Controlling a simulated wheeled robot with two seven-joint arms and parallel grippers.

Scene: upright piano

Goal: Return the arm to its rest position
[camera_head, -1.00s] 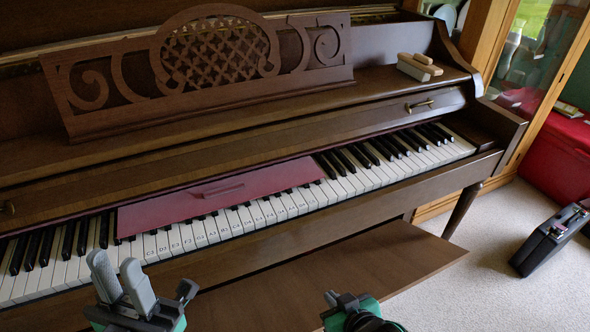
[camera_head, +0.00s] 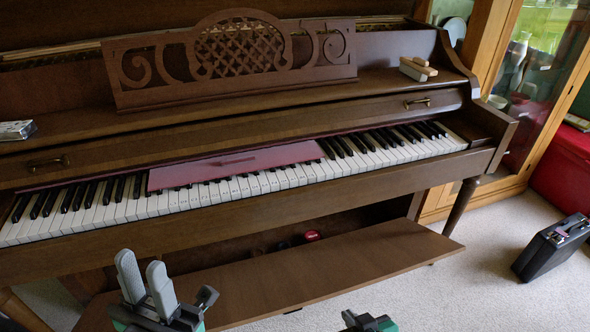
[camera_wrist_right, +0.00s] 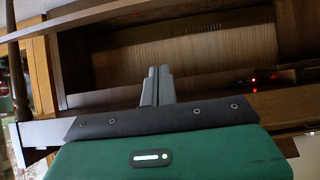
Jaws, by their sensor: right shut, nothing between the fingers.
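My left gripper (camera_head: 141,265) shows at the bottom left of the head view, with two grey fingers standing apart and nothing between them. It is in front of the piano, clear of the keys. My right gripper shows only as a dark and green part at the bottom edge of the head view; its fingers are not visible there. In the right wrist view, the right gripper's fingers (camera_wrist_right: 157,72) are together and empty, in front of the piano's lower part. The upright piano (camera_head: 290,200) has its lid open and its keys (camera_head: 270,182) bare.
A pink-red strip (camera_head: 235,165) lies along the back of the keys. The bench (camera_head: 330,262) stands before the piano. A black case (camera_head: 550,248) is on the carpet at right. Erasers or blocks (camera_head: 417,68) and a small box (camera_head: 17,130) lie on the piano top.

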